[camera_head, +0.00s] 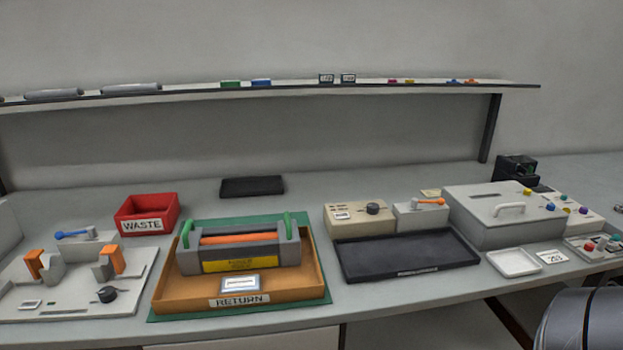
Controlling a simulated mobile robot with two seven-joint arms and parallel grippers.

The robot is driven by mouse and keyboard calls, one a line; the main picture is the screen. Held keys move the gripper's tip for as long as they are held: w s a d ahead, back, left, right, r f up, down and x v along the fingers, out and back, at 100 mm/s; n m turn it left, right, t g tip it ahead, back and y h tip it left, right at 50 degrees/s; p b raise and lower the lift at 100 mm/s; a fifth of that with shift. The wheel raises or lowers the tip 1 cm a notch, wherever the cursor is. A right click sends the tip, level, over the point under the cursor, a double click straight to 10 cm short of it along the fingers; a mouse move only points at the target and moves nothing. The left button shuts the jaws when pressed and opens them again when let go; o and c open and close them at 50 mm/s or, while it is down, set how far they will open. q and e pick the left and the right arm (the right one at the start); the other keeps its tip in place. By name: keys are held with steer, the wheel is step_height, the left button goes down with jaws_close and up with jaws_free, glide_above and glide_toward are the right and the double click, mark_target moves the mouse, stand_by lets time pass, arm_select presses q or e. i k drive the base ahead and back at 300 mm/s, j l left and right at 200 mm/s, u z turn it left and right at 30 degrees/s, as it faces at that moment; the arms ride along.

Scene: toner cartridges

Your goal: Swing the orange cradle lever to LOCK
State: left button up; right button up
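A lever with an orange handle (430,201) sits on a small light-grey box (420,215) right of centre, its handle pointing right. On the left, a white cradle-like fixture (20,301) carries two orange pieces on grey supports, a left one (33,263) and a right one (112,261). A blue-handled lever (73,234) lies behind them, and a black knob (106,294) is at the fixture's front right. I cannot tell which orange part is the cradle lever, and no LOCK mark is readable. Neither of my grippers is in view.
A brown RETURN tray (170,291) holds a grey toner cartridge (240,253) with green ends. A red WASTE bin (145,207) is behind it. A black tray (405,255), a beige box with a knob (358,220) and a large grey lidded box (503,220) stand at right.

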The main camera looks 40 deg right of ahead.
mark_target(441, 201)
steer(key=z, duration=2)
